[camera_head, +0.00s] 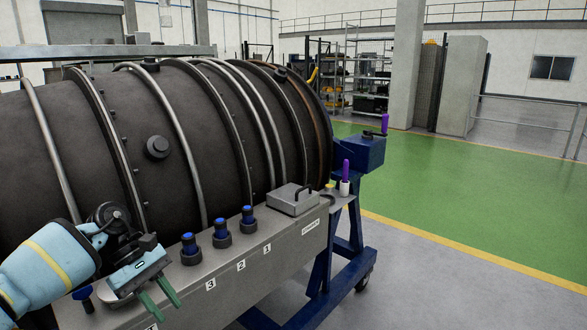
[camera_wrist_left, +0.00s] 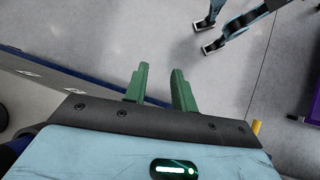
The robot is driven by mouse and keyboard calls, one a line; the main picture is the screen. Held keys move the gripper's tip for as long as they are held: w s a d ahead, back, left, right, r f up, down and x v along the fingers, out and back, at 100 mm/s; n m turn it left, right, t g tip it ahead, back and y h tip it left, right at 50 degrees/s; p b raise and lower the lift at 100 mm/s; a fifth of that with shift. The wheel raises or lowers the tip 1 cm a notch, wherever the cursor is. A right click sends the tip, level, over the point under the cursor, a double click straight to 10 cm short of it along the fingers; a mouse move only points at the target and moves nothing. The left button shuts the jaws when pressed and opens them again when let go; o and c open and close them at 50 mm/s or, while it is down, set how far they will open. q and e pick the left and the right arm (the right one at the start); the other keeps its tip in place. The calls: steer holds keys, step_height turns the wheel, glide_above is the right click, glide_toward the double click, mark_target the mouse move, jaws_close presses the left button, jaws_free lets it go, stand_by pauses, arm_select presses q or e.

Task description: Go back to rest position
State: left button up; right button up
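My left gripper (camera_head: 165,300) is at the lower left of the head view, in front of the grey metal ledge (camera_head: 225,283). Its two green fingers are apart with nothing between them. It also shows in the left wrist view (camera_wrist_left: 160,75), with bare grey floor seen past the fingertips. My right gripper cannot be made out in either view.
The dark ribbed engine casing (camera_head: 150,120) fills the left. Blue-topped plugs (camera_head: 221,229) stand on the ledge by labels 1, 2, 3. Beyond are a lidded metal box (camera_head: 293,201) and a purple-handled tool (camera_head: 346,172). A blue wheeled stand (camera_head: 350,245) is below. Open floor lies right.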

arm_select(q)
steer(key=s+d+f+n+t+h+p, duration=0.1)
steer(key=s+d+f+n+t+h, duration=0.2)
steer(key=d+n, duration=0.45)
steer(key=s+d+f+n+t+h+p, duration=0.25)
steer(key=s+d+n+h, duration=0.25)
steer(key=d+n, duration=0.25)
steer(key=s+d+f+n+t+h+p, duration=0.1)
steer(key=s+d+f+n+t+h, duration=0.1)
steer(key=s+d+n+t+h, duration=0.35)
steer(key=s+a+f+m+y+p, duration=0.1)
steer(key=s+a+f+m+y, duration=0.3)
steer(key=s+m, duration=0.5)
steer(key=s+a+f+m+y+p, duration=0.2)
steer(key=s+a+f+m+y, duration=0.2)
steer(key=s+m+y, duration=0.4)
steer(key=s+a+f+m+y+p, duration=0.1)
steer(key=s+a+f+m+y, duration=0.4)
steer(key=s+m, duration=0.6)
steer(key=a+m+y, duration=0.1)
steer(key=m, duration=0.4)
steer(key=shift+s+a+m+t+p, duration=0.2)
steer(key=shift+m+t+p, duration=0.15)
steer(key=shift+t+p, duration=0.05)
arm_select(e)
steer(key=w+r+t, duration=0.2)
steer(key=w+r, duration=0.3)
steer(key=r, duration=0.6)
steer(key=shift+d, duration=0.4)
